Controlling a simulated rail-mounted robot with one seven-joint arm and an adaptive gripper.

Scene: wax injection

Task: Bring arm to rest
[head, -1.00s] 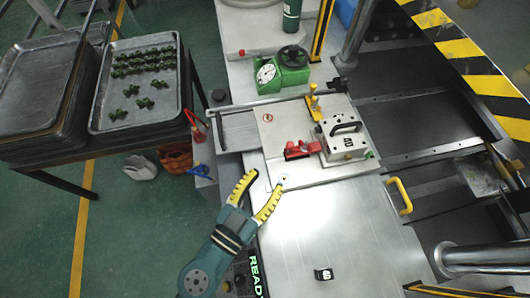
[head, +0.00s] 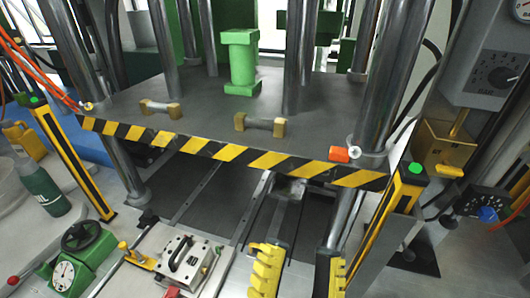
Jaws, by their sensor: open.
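My gripper (head: 300,258) shows at the bottom of the head view, right of centre. Its two yellow ribbed fingers stand well apart with nothing between them. The rest of my arm is below the picture edge. The fingers appear in front of the press, to the right of the metal mold block (head: 186,258) with its black handle. I cannot tell how far the fingers are from the surfaces behind them.
The press plate (head: 225,100) with a yellow-black striped front edge spans the middle, between thick steel columns (head: 393,65). Yellow-black posts (head: 388,225) stand at both sides. A green gauge unit (head: 82,255) and green bottle (head: 42,188) are at left. A dial control box (head: 492,70) is at right.

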